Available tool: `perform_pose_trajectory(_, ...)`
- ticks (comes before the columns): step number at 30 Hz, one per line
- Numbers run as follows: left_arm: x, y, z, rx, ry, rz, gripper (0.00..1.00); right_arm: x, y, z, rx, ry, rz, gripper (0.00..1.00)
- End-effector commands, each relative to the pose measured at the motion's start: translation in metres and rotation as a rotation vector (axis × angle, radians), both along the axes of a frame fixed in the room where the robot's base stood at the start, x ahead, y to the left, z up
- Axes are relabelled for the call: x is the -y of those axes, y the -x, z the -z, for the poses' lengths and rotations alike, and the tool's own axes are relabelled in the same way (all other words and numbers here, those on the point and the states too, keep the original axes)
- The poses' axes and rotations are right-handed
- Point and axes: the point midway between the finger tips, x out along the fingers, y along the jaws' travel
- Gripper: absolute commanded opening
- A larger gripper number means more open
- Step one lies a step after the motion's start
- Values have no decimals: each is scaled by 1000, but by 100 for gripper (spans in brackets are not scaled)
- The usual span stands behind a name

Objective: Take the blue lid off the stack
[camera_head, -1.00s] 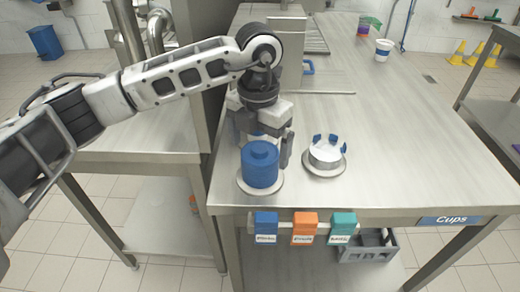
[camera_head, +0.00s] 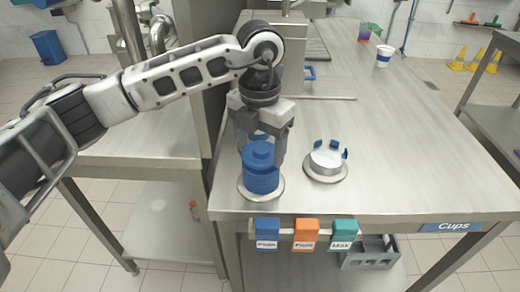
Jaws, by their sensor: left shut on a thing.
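A blue stack of lids (camera_head: 260,180) stands on a round pale base near the front left of the steel table; its topmost piece shows a small knob. My left gripper (camera_head: 262,142) is just behind and above it, pointing down. It is shut on a blue lid (camera_head: 258,136), of which only a small part shows between the fingers, beyond the stack's knob. The fingers and the stack hide the rest, so I cannot tell how far apart lid and stack are. My right gripper is not in view.
A round metal holder (camera_head: 326,170) with blue prongs stands right of the stack. Blue, orange (camera_head: 306,234) and teal labelled blocks hang at the front edge. A white and blue cup (camera_head: 383,56) stands far back. The table's right side is clear.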

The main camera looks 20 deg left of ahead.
Motion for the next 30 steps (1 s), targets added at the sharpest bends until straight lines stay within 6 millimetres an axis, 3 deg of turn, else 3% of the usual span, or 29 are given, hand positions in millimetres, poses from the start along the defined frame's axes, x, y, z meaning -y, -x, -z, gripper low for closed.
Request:
perform_pose_trajectory(3,0,0,-20,5,1,1,48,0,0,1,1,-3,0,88)
perform_pose_trajectory(5,9,-8,-29,6,2,1,48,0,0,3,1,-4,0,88)
perform_pose_trajectory(11,40,-39,-83,6,2,1,48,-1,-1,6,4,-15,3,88)
perform_pose_trajectory(21,84,-86,-109,1,-1,1,48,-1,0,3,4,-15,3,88)
perform_pose_trajectory(30,95,-100,-116,0,0,1,48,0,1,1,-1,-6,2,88)
